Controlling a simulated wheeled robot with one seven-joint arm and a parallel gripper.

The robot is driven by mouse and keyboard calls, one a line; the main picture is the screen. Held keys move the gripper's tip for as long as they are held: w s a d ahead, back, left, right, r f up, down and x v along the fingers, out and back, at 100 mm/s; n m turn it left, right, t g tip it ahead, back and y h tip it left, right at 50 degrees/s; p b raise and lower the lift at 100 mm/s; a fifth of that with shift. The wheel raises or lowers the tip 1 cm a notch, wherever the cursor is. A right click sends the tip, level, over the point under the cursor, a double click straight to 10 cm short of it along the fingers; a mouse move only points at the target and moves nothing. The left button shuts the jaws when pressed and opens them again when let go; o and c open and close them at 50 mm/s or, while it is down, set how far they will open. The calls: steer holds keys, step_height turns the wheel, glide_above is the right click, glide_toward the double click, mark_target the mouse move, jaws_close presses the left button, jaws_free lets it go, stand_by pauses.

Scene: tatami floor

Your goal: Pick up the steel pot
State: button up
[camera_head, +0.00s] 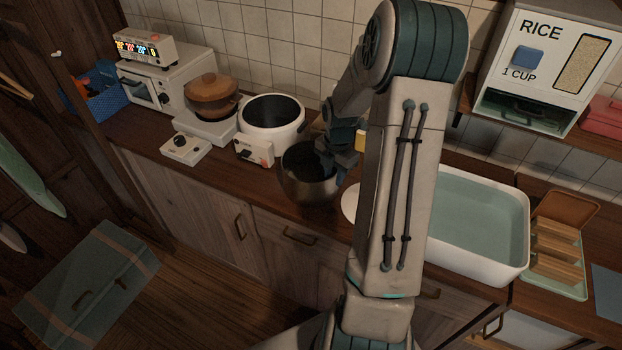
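The steel pot (303,188) stands upright on the dark wooden counter, near its front edge, with its opening facing up. My gripper (330,165) reaches down at the right side of the pot, its dark fingers overlapping the opening and right rim in the head view. The fingers are small and dark against the pot's inside. I cannot tell whether they touch the rim or whether they are open or shut. My arm hides part of the counter to the right of the pot.
A white rice cooker (272,118) stands close behind the pot, on its left. A brown lidded pot (211,98) sits on a white stove (205,128). A white basin (520,235) is right of my arm. A rice dispenser (552,60) hangs above.

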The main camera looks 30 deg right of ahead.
mark_target(332, 187)
steer(key=shift+a+f+p, duration=0.2)
steer(key=shift+f+p, duration=0.15)
steer(key=shift+f, duration=1.75)
jaws_close()
steer(key=shift+w+r, duration=0.1)
steer(key=shift+w, duration=0.05)
